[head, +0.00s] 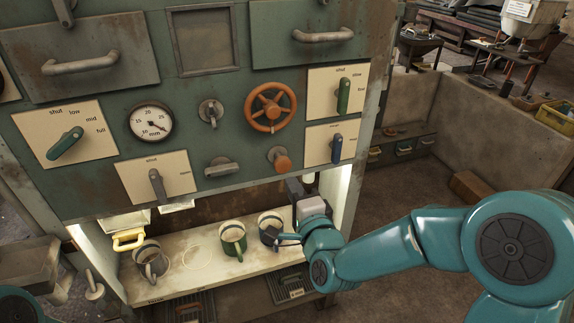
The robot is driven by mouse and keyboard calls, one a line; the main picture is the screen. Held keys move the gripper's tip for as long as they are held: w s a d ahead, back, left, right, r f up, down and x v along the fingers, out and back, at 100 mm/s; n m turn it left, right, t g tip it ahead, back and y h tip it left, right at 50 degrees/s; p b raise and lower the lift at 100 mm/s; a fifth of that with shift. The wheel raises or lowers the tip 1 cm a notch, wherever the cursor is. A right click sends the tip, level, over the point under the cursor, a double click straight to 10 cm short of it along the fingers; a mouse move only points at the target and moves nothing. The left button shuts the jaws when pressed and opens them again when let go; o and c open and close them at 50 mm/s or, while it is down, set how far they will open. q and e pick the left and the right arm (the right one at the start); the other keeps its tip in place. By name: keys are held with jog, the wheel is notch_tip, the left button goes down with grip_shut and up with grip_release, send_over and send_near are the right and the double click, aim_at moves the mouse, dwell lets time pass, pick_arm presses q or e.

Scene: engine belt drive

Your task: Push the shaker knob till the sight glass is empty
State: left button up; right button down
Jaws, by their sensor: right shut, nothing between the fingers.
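An orange round knob (282,161) on a grey mount sits low on the green panel (225,100); it may be the shaker knob, but I read no label. I cannot pick out a sight glass for sure; a dark framed pane (204,41) is at the top of the panel. My right gripper (293,186) is shut and empty, just below and right of the orange knob, in front of the shelf opening. I cannot tell whether it touches anything. My left gripper is out of view; only a bit of teal arm shows at the lower left.
An orange handwheel (270,107), a dial gauge (151,122) and several lever plates crowd the panel. Three mugs stand on the lit shelf (200,262) below, including a green one (233,240). Open floor lies right of the cabinet.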

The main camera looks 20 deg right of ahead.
aim_at(283, 166)
jog(key=w+p, duration=0.1)
jog(key=w, duration=0.2)
jog(key=shift+w+r, duration=0.15)
jog(key=shift+w, duration=0.65)
jog(key=shift+w+a+f+b, duration=0.1)
jog(key=shift+w+f+b, duration=0.1)
jog(key=shift+w+b, duration=0.3)
jog(key=shift+w+f+b, duration=0.15)
jog(key=shift+w+b, duration=0.3)
jog(key=shift+b, duration=0.05)
jog(key=shift+w+r, duration=0.15)
jog(key=shift+w, duration=0.2)
jog(key=shift+r, duration=0.25)
